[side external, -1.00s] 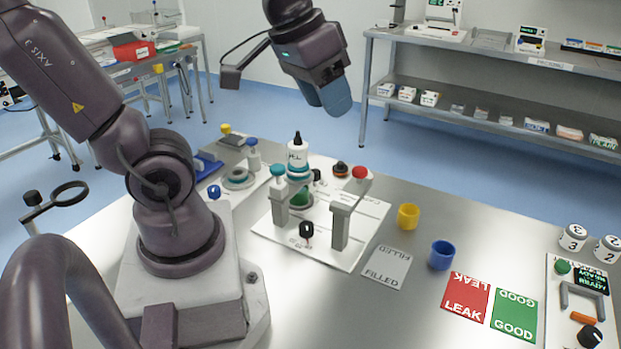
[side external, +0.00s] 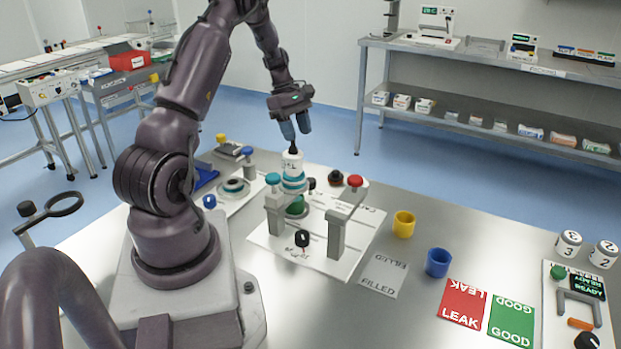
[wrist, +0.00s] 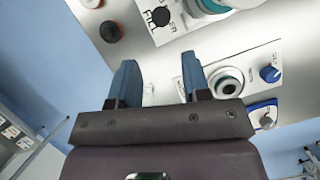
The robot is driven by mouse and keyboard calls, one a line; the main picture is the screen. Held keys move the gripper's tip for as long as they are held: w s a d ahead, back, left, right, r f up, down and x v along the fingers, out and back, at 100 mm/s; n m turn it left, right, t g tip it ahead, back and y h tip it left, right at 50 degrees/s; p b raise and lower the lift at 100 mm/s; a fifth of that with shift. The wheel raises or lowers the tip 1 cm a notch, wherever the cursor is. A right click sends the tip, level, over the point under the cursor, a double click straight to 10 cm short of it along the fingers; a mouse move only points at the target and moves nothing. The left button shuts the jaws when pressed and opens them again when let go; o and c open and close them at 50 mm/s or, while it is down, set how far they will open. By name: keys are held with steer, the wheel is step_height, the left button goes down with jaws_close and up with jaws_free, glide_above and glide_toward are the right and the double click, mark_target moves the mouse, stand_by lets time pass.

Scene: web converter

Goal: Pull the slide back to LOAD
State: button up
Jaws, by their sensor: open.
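My gripper (side external: 295,135) is open and points down, above and close to the black tip of a white bottle with teal bands (side external: 292,168). Nothing shows between its blue fingers in the wrist view (wrist: 157,62). The bottle stands at a white station plate (side external: 330,252) with two grey posts, one capped teal (side external: 273,179), one capped red (side external: 354,181). A black knob (side external: 302,240) stands at the plate's front. In the wrist view a black knob (wrist: 161,18) sits beside "FILL" lettering. I cannot tell which part is the slide, and no LOAD mark is readable.
A yellow cup (side external: 403,224) and a blue cup (side external: 438,262) stand right of the station. A FILLED card (side external: 383,275), a red LEAK card (side external: 463,302) and a green GOOD card (side external: 511,320) lie in front. Another panel with a blue knob (wrist: 270,73) lies left of the station.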

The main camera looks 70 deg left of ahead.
mark_target(311, 180)
steer(key=x, duration=1.3)
